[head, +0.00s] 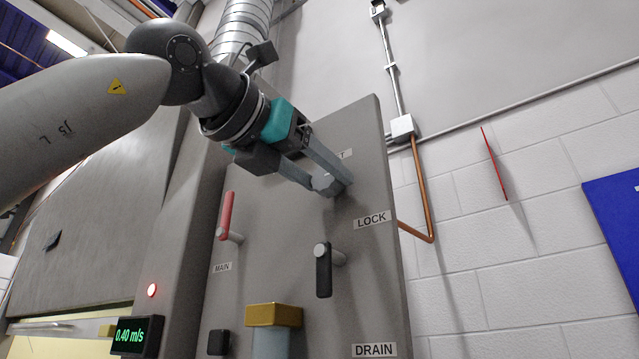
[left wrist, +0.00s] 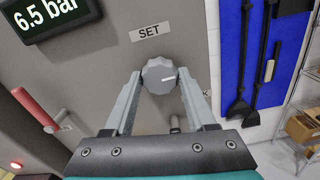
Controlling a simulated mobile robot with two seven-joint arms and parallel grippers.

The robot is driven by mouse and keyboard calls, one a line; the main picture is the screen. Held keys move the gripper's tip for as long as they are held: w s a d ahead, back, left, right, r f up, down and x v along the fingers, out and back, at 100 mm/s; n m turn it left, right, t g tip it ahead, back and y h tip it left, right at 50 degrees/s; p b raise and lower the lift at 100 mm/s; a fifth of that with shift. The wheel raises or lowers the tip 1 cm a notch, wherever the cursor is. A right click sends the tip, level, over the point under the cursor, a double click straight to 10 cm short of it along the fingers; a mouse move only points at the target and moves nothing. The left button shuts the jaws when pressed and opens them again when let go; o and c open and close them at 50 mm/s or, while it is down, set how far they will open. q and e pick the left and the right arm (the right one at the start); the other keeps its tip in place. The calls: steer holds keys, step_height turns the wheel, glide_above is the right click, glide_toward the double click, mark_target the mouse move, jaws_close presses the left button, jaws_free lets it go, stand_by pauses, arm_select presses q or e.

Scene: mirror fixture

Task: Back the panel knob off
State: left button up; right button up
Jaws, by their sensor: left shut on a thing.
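The panel knob (left wrist: 157,76) is a grey, ridged round knob with a white mark, below the SET label (left wrist: 150,31) in the left wrist view. In the head view the knob (head: 325,183) is on the grey panel (head: 290,230), partly covered by my fingers. My left gripper (head: 328,181) is shut on the knob, with one finger on each side; its fingers also show in the left wrist view (left wrist: 158,84). The knob's white mark points to the right in the left wrist view. My right gripper is not in view.
A yellow-topped block (head: 273,315) is lower down. A display (left wrist: 53,17) reads 6.5 bar. A copper pipe (head: 421,190) runs beside the panel.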

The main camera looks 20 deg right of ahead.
arm_select(q)
steer(key=n+b, duration=0.2)
steer(key=n, duration=0.4)
steer(key=shift+d+f, duration=0.1)
steer(key=n+b, duration=0.1)
steer(key=n, duration=0.4)
steer(key=shift+n, duration=0.4)
steer(key=o, duration=1.4)
steer(key=b+v, duration=0.3)
steer(key=v, duration=1.2)
steer(key=shift+s+b, duration=0.15)
steer(key=shift+b, duration=0.15)
